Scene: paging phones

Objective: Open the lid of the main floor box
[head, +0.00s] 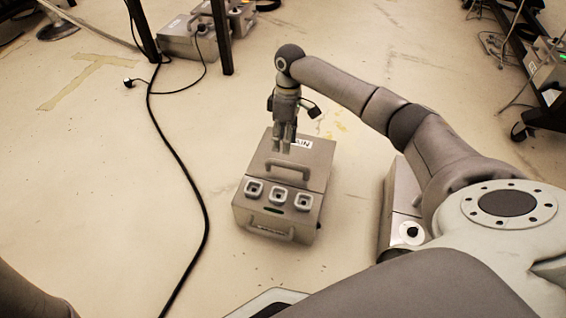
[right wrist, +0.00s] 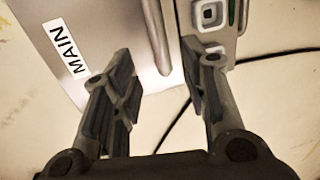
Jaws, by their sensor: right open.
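The main floor box (head: 243,212) is a grey metal case on the floor in the middle of the head view. Its lid (head: 315,166) lies flat and looks shut, with a bar handle (head: 288,166) near its front edge. A MAIN label (right wrist: 67,50) is on the lid. My right gripper (head: 283,148) points down over the lid, behind the handle in the head view, and partly hides the label. In the right wrist view its fingers (right wrist: 158,82) are apart and empty, with the handle (right wrist: 156,36) showing between and beyond them. I cannot tell the remaining height. My left gripper is out of view.
Three square sockets (head: 276,196) sit on the box's front part. Another grey case (head: 398,205) stands to the right, partly behind my arm. A black cable (head: 190,180) runs along the floor at left. More boxes (head: 190,38) stand at the back by a dark rack leg.

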